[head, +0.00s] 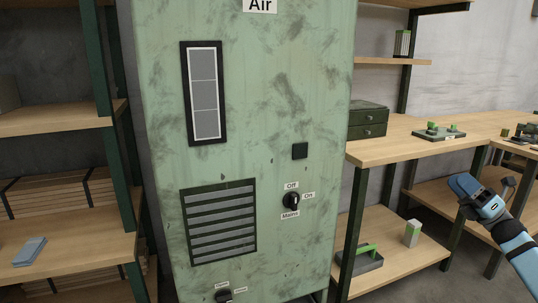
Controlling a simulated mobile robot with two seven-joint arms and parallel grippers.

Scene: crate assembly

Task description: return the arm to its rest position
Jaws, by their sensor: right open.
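My right arm, blue and black, comes in from the lower right. My right gripper (482,202) is at its end, in front of the workbench's lower shelf and clear of the objects. It is open, and I see nothing held in it. Its fingers are small and partly hidden by the blue housing. My left gripper is not in view.
A tall green cabinet (270,110) labelled "Air" fills the middle, with a rotary switch (291,201). A wooden workbench (385,148) at the right bears a green drawer box (367,120). Shelves (60,118) stand at the left. Some floor shows at the lower right.

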